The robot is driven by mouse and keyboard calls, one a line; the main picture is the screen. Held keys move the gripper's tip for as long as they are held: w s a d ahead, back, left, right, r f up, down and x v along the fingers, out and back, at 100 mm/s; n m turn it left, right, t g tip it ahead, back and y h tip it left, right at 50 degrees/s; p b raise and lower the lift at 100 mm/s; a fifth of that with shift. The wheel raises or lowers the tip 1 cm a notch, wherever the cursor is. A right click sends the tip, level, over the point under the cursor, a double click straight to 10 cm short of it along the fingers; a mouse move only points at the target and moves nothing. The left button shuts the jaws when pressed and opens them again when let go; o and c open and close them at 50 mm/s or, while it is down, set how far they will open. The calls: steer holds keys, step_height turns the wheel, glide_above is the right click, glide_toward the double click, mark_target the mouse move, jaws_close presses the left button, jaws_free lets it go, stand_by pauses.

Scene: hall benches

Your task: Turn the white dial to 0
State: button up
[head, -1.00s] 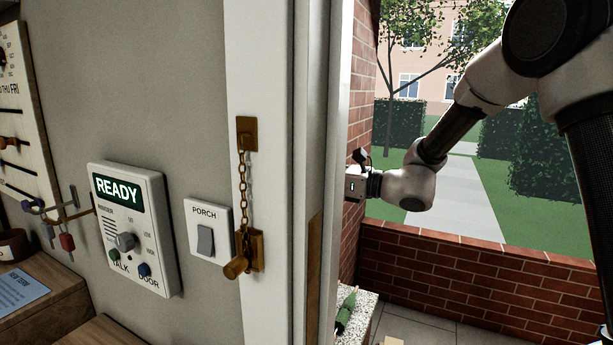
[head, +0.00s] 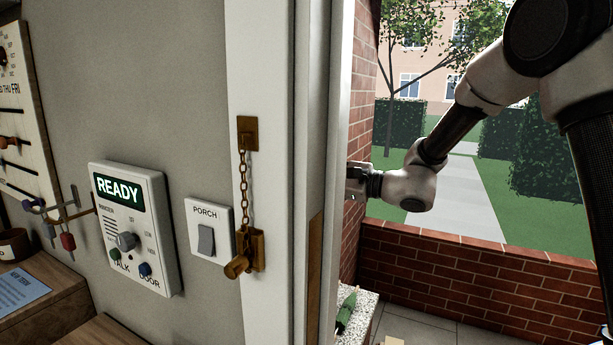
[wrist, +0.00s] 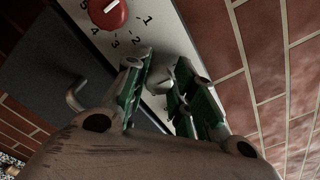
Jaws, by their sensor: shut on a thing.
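In the wrist view a pale knob, seemingly the white dial (wrist: 183,72), sits on a light panel (wrist: 160,35) between my green-padded fingers. My gripper (wrist: 166,78) is shut on it. Its scale and pointer are mostly hidden by the fingers, so I cannot tell its setting. A red dial (wrist: 108,12) with a white line and numbers around it, 1 to 5 visible, is on the same panel above. In the head view my gripper's body shows beside the brick wall; its fingers and the panel are hidden behind the door frame (head: 313,150).
A bent grey handle (wrist: 75,95) on a dark surface is left of the panel. In the head view an intercom (head: 133,215) reading READY, a porch switch (head: 206,240) and a door chain (head: 245,185) are indoors. A low brick wall (head: 470,275) bounds the porch.

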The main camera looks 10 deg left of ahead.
steer(key=shift+n, duration=0.5)
steer(key=o, duration=1)
steer(key=v, duration=1.2)
steer(key=shift+s+r, duration=0.1)
